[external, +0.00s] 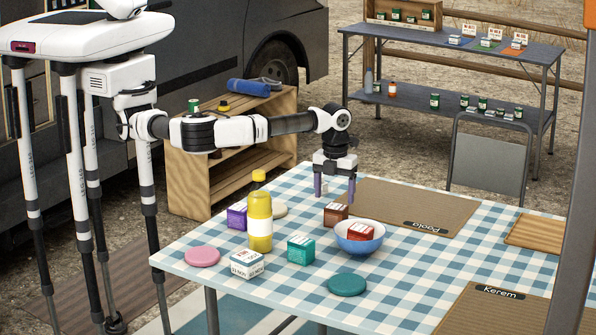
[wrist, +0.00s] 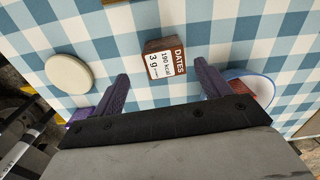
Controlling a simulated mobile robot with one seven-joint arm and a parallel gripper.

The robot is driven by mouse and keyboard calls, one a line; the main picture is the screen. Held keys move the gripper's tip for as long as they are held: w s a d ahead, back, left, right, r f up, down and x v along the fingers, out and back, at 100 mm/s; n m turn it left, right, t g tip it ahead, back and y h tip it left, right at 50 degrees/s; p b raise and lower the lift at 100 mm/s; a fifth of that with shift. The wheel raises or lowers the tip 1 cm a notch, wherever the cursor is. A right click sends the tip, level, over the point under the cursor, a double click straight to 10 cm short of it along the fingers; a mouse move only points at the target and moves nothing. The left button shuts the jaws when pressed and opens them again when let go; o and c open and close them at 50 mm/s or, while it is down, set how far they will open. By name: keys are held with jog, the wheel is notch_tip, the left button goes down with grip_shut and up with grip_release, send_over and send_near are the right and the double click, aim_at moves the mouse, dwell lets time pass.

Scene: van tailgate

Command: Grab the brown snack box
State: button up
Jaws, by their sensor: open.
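The brown snack box (external: 335,213) stands on the checked tablecloth, just behind and left of the blue bowl. In the wrist view the box appears between and slightly beyond the fingertips (wrist: 161,76), with no visible contact.
The blue bowl (external: 345,244) holds a red box (external: 360,230), close to the right finger. A purple box (external: 237,216), yellow bottle (external: 260,222), teal box (external: 301,250), white box (external: 247,264) and round coasters stand around. A brown mat (external: 400,204) lies behind right.

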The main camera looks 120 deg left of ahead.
aim_at(336, 206)
jog(key=f, duration=0.3)
jog(key=f+p, duration=0.1)
jog(key=f, duration=0.1)
jog(key=shift+w, duration=0.35)
jog(key=shift+r, duration=0.1)
jog(key=c, duration=1.1)
